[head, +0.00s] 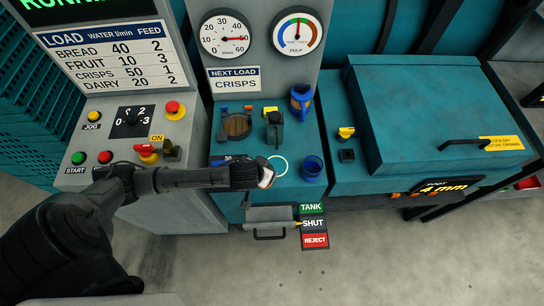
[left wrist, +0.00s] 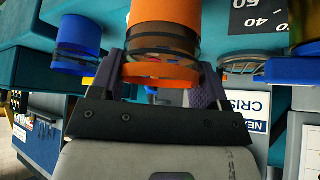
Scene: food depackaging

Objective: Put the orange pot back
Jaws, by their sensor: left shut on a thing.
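The orange pot (left wrist: 163,75) fills the top middle of the left wrist view. It has orange ends and a dark see-through band between them. My left gripper (head: 264,176) is shut on it, with one finger on each side. In the head view my wrist hides most of the pot. My gripper is over the front of the teal counter (head: 228,151), beside a pale ring mark (head: 278,167). The ring looks empty. A blue pot (head: 312,168) stands just right of the ring, and it also shows in the left wrist view (left wrist: 78,40). My right gripper is out of view.
A dark jug-like container (head: 275,130), a round brown-topped fitting (head: 237,126) and a blue container (head: 301,99) are behind the ring. A grey panel with buttons (head: 131,120) is left. A closed teal lid (head: 450,105) is right. A chute handle (head: 270,234) sits below the counter's front.

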